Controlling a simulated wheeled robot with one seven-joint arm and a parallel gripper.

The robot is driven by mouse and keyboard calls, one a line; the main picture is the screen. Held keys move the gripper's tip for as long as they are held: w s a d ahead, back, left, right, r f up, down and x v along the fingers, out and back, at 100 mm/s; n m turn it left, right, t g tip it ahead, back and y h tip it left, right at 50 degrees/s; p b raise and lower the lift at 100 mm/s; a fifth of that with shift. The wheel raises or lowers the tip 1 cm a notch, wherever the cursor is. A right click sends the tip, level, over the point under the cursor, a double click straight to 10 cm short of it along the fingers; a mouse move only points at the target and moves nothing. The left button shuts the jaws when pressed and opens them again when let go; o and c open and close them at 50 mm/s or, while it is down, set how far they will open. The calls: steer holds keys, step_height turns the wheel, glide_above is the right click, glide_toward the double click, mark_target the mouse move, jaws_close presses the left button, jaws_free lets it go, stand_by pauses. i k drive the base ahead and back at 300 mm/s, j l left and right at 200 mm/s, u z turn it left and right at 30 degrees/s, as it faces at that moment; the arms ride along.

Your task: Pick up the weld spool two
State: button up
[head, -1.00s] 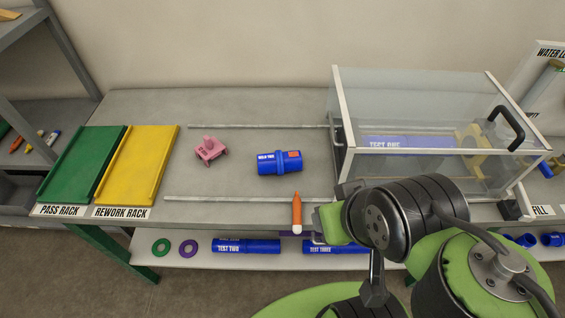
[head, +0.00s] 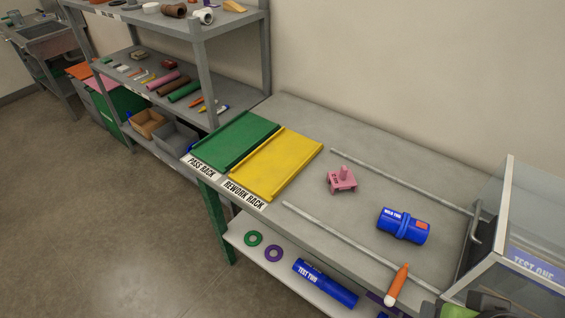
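The weld spool two (head: 404,225) is a blue, thick-banded cylinder with a white label and a red-orange patch. It lies on its side on the grey bench, between two thin metal rails. Only a green and black part of my arm shows at the bottom right edge, in front of the spool and apart from it. My gripper's fingers cannot be made out there. Nothing touches the spool.
A pink fixture (head: 342,180) stands left of the spool. An orange, white-tipped marker (head: 398,283) is by the bench's front edge. A clear tank (head: 520,240) stands at right. Yellow (head: 275,165) and green (head: 233,142) racks lie at left; a blue pipe (head: 324,283) lies below.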

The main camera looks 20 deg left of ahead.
mark_target(401, 225)
steer(key=i+j+u, duration=0.25)
steer(key=i+j, duration=0.15)
steer(key=i+j+u, duration=0.25)
steer(key=i+j, duration=0.15)
